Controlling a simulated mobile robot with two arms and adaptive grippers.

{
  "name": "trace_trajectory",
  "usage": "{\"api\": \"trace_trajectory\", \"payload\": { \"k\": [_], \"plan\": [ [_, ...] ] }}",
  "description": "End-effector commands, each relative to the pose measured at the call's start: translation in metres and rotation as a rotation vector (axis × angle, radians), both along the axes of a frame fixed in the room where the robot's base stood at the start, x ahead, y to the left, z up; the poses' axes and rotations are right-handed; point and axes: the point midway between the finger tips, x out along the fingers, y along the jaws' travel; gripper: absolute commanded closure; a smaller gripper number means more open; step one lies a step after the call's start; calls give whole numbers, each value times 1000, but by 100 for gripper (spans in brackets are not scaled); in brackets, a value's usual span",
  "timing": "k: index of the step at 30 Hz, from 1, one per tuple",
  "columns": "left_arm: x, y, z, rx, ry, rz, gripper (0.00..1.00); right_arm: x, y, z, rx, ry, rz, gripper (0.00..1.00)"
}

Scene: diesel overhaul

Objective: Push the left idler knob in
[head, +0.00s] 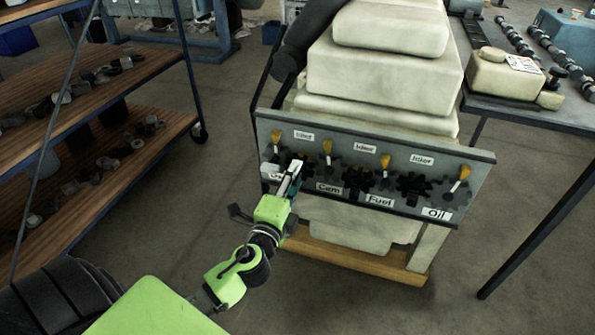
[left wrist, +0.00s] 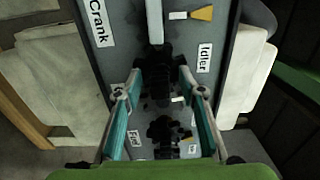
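A grey upright panel (head: 478,163) carries black gears, yellow-tipped levers and labels. The leftmost Idler label (head: 304,135) is above my left gripper (head: 297,165); the label also shows in the left wrist view (left wrist: 204,56). My left gripper (left wrist: 158,80) has its two fingers apart, pointing at the panel. A black gear (left wrist: 155,72) shows between the fingers, level with the Idler label. The left idler knob cannot be clearly told from this dark gear. In the head view, the gripper partly hides that spot. Contact cannot be told. My right gripper is out of view.
Cam (head: 328,188), Fuel (head: 380,201) and Oil (head: 436,214) labels sit along the lower panel. A yellow-tipped lever (head: 327,147) stands just right of my gripper. A pale engine block (head: 385,75) is behind. Shelves stand left, a table (head: 555,112) right.

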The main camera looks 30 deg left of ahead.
Motion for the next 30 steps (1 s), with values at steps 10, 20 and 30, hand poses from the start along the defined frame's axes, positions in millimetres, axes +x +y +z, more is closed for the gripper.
{"api": "trace_trajectory", "payload": {
  "k": [10,20,30],
  "plan": [
    [0,0,0,0,0,0,100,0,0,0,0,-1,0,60],
    [11,2,0,0,0,0,100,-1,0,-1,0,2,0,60],
    [22,5,0,-1,1,0,77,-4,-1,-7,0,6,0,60]
  ]
}}
